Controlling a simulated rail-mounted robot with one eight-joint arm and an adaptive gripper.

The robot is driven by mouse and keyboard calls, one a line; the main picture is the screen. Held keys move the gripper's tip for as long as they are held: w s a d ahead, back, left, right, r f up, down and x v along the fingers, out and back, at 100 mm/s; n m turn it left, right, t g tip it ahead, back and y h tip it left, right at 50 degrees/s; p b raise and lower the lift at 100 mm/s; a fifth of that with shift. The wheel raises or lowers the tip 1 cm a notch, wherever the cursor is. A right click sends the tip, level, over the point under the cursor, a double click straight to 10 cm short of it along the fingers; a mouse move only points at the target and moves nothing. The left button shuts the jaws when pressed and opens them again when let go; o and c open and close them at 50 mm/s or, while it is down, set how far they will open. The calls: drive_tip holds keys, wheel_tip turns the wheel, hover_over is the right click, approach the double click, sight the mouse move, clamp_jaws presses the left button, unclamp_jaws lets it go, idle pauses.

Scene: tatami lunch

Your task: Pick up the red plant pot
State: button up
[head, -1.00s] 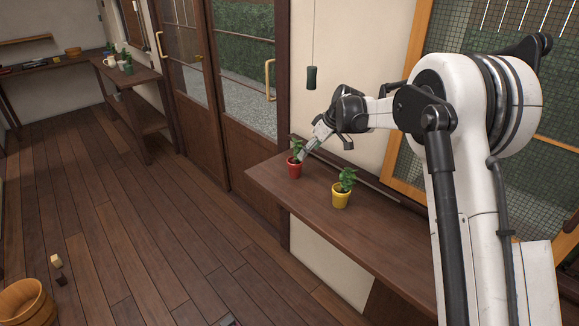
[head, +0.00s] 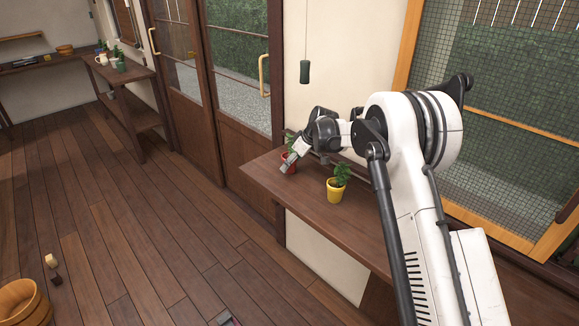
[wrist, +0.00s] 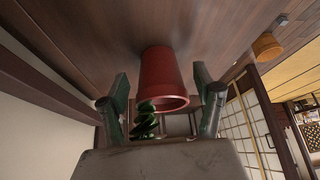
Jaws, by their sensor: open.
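The red plant pot (head: 292,167) with a green plant stands upright near the left end of the brown wooden shelf. In the head view it is partly hidden behind my gripper (head: 287,164). In the wrist view the red pot (wrist: 162,75) appears upside down, between the two fingers of my gripper (wrist: 160,72). The fingers are open, one on each side of it, with visible gaps. The green leaves (wrist: 145,120) are close to the gripper's palm.
A yellow pot (head: 335,192) with a plant stands to the right of the red one on the same shelf (head: 330,218). A wall and sliding doors (head: 232,140) are behind. A wooden bucket (head: 20,303) is on the floor at the lower left.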

drive_tip(key=x, duration=0.2)
drive_tip(key=shift+w+a+f, duration=0.1)
drive_tip(key=shift+f, duration=0.15)
drive_tip(key=shift+c, duration=0.2)
drive_tip(key=c, duration=1.4)
drive_tip(key=shift+r, duration=0.2)
